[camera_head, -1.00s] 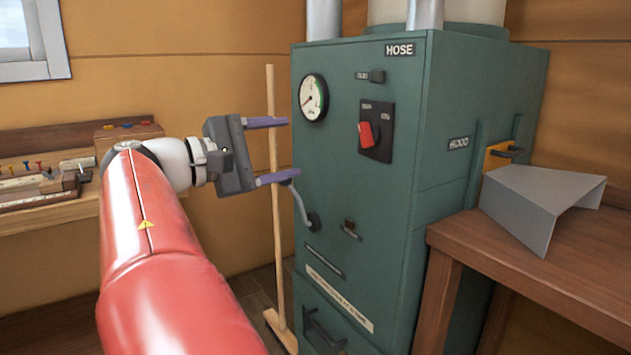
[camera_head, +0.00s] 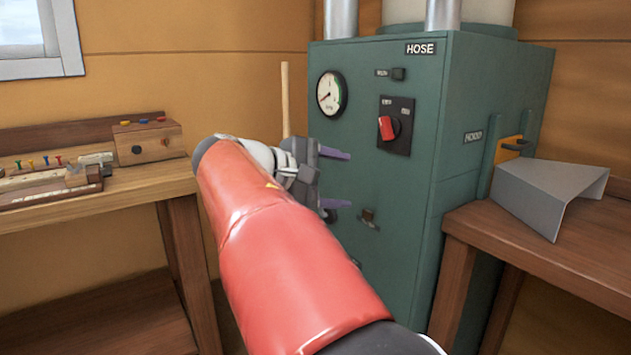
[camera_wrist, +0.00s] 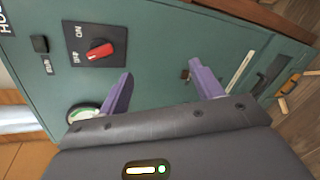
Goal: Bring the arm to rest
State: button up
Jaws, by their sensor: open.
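My gripper (camera_head: 343,179) is open and empty in front of the left part of the green cabinet (camera_head: 455,120) marked HOSE. Its two purple fingers point at the cabinet front, and they stand apart in the wrist view (camera_wrist: 160,88). My red arm reaches across the lower middle of the head view and hides the lower left of the cabinet. The cabinet front carries a round gauge (camera_head: 330,94) and a red rotary switch (camera_head: 388,127), which also shows in the wrist view (camera_wrist: 99,51). I cannot tell the gap between fingertips and cabinet.
A wooden bench (camera_head: 150,184) on the left holds a wooden box (camera_head: 147,142) and small coloured pegs. A wooden table (camera_head: 480,225) on the right carries a bent grey sheet (camera_head: 535,195). A pale pole (camera_head: 285,98) stands behind my gripper. Floor at lower left shows little.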

jog(key=s+d+f+m+g+y, duration=0.1)
jog(key=s+d+f+g+y, duration=0.15)
jog(key=d+f, duration=0.4)
jog(key=s+d+f+m+g+y, duration=0.1)
jog(key=s+d+f+m+y, duration=0.15)
jog(key=d+f, duration=0.35)
jog(key=s+f+m+y, duration=0.3)
jog(key=s+f+m, duration=0.1)
jog(key=s, duration=0.6)
jog(key=s+f+m+t+y, duration=0.1)
jog(key=s+f+m+y, duration=0.3)
jog(key=s, duration=0.7)
notch_tip(320, 180, down, 3)
jog(key=shift+s+a+r, duration=0.2)
jog(key=shift+a, duration=0.1)
jog(key=shift+t, duration=0.25)
